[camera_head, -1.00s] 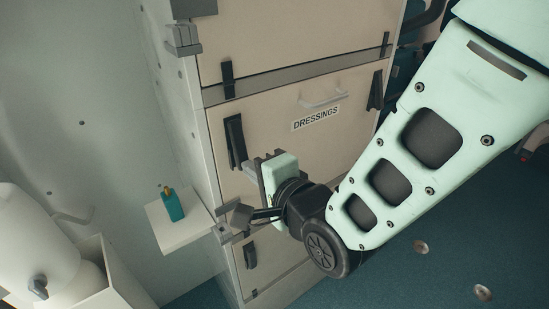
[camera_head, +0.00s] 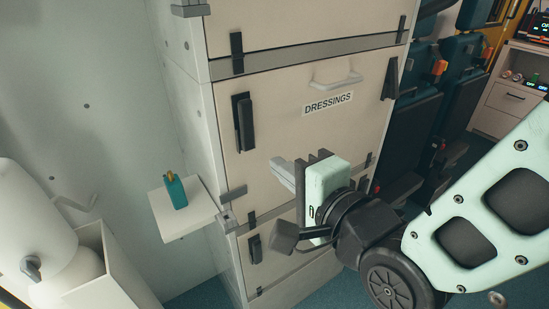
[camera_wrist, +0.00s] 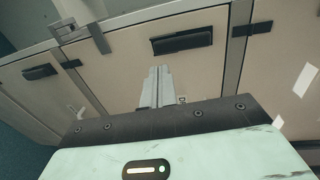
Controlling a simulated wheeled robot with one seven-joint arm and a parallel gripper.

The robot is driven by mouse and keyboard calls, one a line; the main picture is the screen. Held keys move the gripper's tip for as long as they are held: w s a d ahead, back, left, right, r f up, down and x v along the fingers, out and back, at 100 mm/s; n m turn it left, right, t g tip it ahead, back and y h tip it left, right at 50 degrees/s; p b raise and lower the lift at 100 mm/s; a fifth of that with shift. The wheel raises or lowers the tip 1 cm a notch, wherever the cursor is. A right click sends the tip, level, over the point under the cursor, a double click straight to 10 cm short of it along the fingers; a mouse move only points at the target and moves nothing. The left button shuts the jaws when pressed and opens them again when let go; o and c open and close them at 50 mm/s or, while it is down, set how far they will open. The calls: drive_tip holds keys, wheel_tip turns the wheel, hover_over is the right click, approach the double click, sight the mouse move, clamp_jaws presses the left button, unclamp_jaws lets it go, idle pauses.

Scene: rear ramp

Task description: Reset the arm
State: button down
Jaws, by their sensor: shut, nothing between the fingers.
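My arm comes in from the lower right in the head view. My gripper (camera_head: 279,166) is at its end, in front of the beige cabinet (camera_head: 290,115), with its fingers pointing left towards the cabinet front. In the wrist view my gripper (camera_wrist: 157,72) has its two grey fingers together, with nothing between them. A cabinet panel lies beyond the fingertips; I cannot tell how wide the gap is. The lower cabinet front is partly hidden behind my gripper and wrist.
The upper panel bears a DRESSINGS label (camera_head: 328,103), a pale handle (camera_head: 337,80) and black latches (camera_head: 244,122). A teal bottle (camera_head: 175,191) stands on a small white shelf (camera_head: 184,222) at the left. Dark teal seats (camera_head: 432,100) stand at the right.

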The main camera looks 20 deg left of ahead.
drive_tip(key=shift+s+d, duration=0.25)
drive_tip(key=shift+d, duration=0.1)
drive_tip(key=shift+r, duration=0.1)
drive_tip(key=s+d+r+n+g+h+p, duration=0.2)
drive_tip(key=s+d+n+g+h+p, duration=0.3)
drive_tip(key=d+n, duration=0.3)
drive_tip(key=s+d+r+n+g+h+p, duration=0.1)
drive_tip(key=s+d+n+g+h+p, duration=0.3)
drive_tip(key=d, duration=1)
drive_tip(key=s+n+g+h, duration=0.1)
drive_tip(key=s+n+h, duration=0.2)
drive_tip(key=shift+s+d+r+n+g+p, duration=0.25)
drive_tip(key=shift+s+r+n+g+p, duration=0.05)
drive_tip(key=shift+s+r+n+p, duration=0.1)
drive_tip(key=shift+w+a+f, duration=0.1)
drive_tip(key=shift+w+f, duration=0.1)
drive_tip(key=shift+w, duration=0.75)
